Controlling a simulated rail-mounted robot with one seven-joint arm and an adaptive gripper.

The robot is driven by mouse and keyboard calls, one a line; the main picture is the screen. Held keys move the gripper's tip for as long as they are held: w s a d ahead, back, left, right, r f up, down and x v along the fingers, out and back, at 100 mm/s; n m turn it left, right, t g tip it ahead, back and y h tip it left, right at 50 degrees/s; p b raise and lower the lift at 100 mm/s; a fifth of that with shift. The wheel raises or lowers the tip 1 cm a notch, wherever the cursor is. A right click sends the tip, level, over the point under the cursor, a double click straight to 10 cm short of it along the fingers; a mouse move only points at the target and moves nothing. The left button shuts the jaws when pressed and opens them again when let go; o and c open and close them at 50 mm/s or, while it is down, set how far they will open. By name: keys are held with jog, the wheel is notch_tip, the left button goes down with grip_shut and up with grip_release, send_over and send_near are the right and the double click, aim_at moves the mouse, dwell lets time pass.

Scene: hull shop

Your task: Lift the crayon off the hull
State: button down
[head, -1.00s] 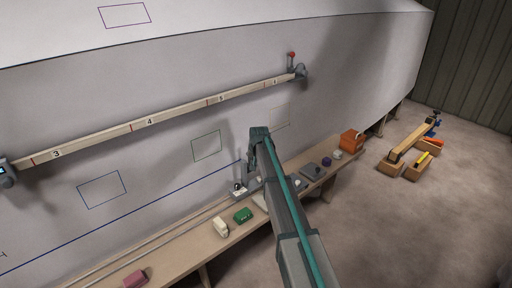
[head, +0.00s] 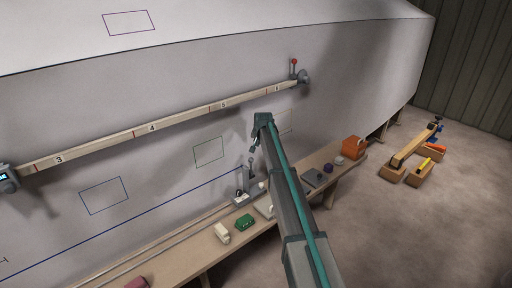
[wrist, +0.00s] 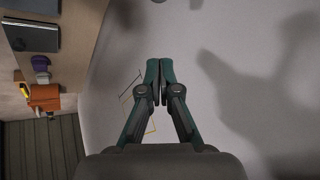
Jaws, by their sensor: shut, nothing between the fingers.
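The hull (head: 180,90) is a large pale curved wall; it also fills the right of the wrist view (wrist: 230,120). My gripper (head: 254,148) is in front of its lower part, above the bench. In the wrist view its two fingers (wrist: 160,82) are together with nothing between them. A blue line (head: 130,216) runs along the hull and ends just left of my gripper. I cannot make out a crayon in either view; my arm hides part of the hull and bench. Whether my fingertips touch the hull I cannot tell.
A numbered batten (head: 180,120) crosses the hull above my gripper, with a red-knobbed clamp (head: 299,74) at its right end. Floor at right is partly clear.

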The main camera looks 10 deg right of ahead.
jog(key=p+x, duration=0.3)
jog(key=x, duration=0.6)
jog(key=s, duration=0.1)
jog(key=s+a+p, duration=0.1)
jog(key=s, duration=0.1)
jog(key=shift+s+a+f+p, duration=0.25)
jog(key=shift+a+f+p, duration=0.05)
jog(key=shift+a+p, duration=0.05)
jog(key=shift+s+b, duration=0.1)
jog(key=shift+b, duration=0.2)
